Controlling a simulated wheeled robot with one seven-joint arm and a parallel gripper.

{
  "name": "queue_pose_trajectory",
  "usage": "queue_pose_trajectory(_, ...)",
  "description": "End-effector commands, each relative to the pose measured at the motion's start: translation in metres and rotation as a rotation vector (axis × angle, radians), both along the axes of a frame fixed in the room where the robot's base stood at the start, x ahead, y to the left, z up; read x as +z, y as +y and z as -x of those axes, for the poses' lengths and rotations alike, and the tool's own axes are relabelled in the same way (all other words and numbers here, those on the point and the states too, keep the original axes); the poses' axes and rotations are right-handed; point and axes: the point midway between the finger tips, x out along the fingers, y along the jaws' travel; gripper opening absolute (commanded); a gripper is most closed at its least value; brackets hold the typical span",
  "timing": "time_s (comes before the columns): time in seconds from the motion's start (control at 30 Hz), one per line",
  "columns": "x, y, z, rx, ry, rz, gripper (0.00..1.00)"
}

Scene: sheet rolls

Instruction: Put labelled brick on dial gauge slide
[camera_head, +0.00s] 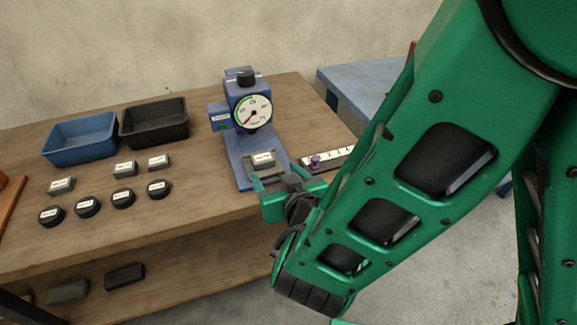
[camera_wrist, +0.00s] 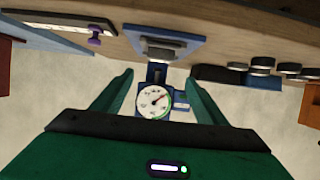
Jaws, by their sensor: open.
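A grey labelled brick (camera_head: 263,158) rests on the slide at the foot of the blue dial gauge (camera_head: 238,112), its white label facing up. The gauge has a round white dial (camera_head: 253,111). My gripper (camera_head: 284,178) is just in front of the brick, open and empty, apart from it. In the wrist view the picture is upside down. There the dial (camera_wrist: 152,101) shows between the open fingers (camera_wrist: 158,78), and the brick (camera_wrist: 160,52) lies beyond the fingertips on the blue base (camera_wrist: 186,42).
Several grey labelled bricks (camera_head: 125,169) and black labelled pucks (camera_head: 87,206) stand on the wooden bench (camera_head: 205,190) at left. A blue bin (camera_head: 80,137) and a black bin (camera_head: 154,122) stand behind. A white strip with a purple knob (camera_head: 316,160) lies right of the gauge.

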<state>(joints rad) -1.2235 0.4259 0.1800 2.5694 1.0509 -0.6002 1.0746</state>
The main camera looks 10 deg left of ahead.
Motion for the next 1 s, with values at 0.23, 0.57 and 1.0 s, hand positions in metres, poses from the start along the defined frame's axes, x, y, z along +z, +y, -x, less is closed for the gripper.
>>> queue_pose_trajectory(0.23, 0.001, -0.001, 0.002, 0.000, 0.000, 0.000, 0.67)
queue_pose_trajectory(0.57, 0.014, -0.120, -0.076, -0.318, 0.058, 0.086, 0.67)
queue_pose_trajectory(1.0, 0.020, -0.406, -0.073, -0.908, 0.471, 0.240, 0.67)
